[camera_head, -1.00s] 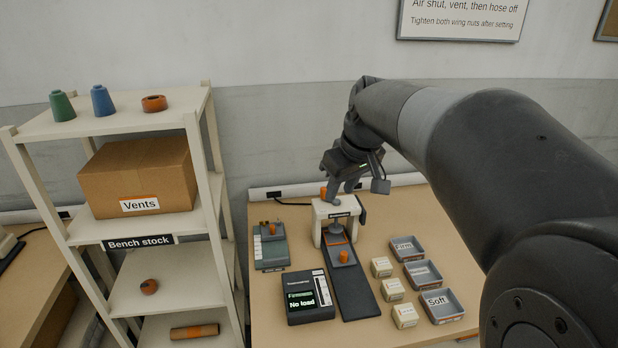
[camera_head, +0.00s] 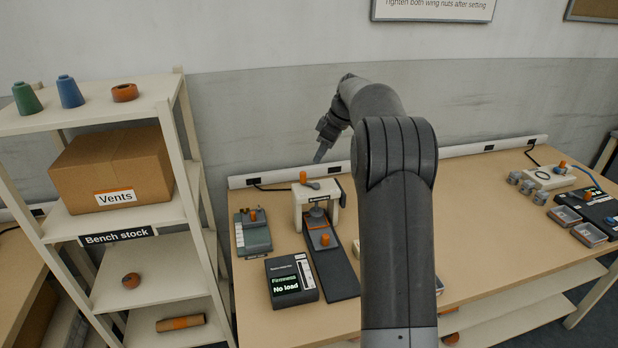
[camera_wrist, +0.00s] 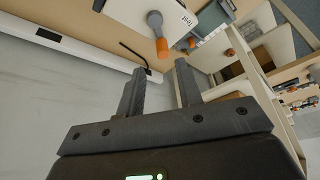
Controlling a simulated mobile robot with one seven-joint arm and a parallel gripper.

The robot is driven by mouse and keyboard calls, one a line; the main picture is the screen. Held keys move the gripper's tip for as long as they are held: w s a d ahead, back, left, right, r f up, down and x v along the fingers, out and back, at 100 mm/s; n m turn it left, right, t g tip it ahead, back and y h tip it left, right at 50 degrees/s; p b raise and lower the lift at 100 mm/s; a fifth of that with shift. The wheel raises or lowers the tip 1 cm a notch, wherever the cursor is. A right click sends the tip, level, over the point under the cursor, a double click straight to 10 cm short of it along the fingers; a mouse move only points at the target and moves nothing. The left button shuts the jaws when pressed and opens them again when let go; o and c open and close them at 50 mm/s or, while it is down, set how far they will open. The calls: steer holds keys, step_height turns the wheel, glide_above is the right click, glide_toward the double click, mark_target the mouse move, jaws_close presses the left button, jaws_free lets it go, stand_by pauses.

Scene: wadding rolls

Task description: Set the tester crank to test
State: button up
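The tester (camera_head: 334,194) is a white arch over a dark slide on the bench. Its crank (camera_head: 311,184) is a short grey arm on top with an orange knob (camera_head: 303,177), which points toward the left in the head view. In the wrist view the crank's orange knob (camera_wrist: 162,47) hangs beyond my fingertips, and a "Test" label (camera_wrist: 186,19) shows beside it on the white top. I cannot tell which setting the crank is at. My gripper (camera_head: 318,157) is above and behind the tester, apart from it. In the wrist view my gripper (camera_wrist: 160,72) is open and empty.
A display box (camera_head: 291,281) reading "No load" and a grey-green device (camera_head: 252,233) stand by the tester. A shelf unit (camera_head: 110,224) stands left. My arm hides the bench's middle; free bench lies to its right, before small trays (camera_head: 588,231).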

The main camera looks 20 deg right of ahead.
mark_target(306, 182)
steer(key=x, duration=1)
steer(key=shift+f, duration=0.35)
steer(key=shift+c, duration=0.2)
jaws_close()
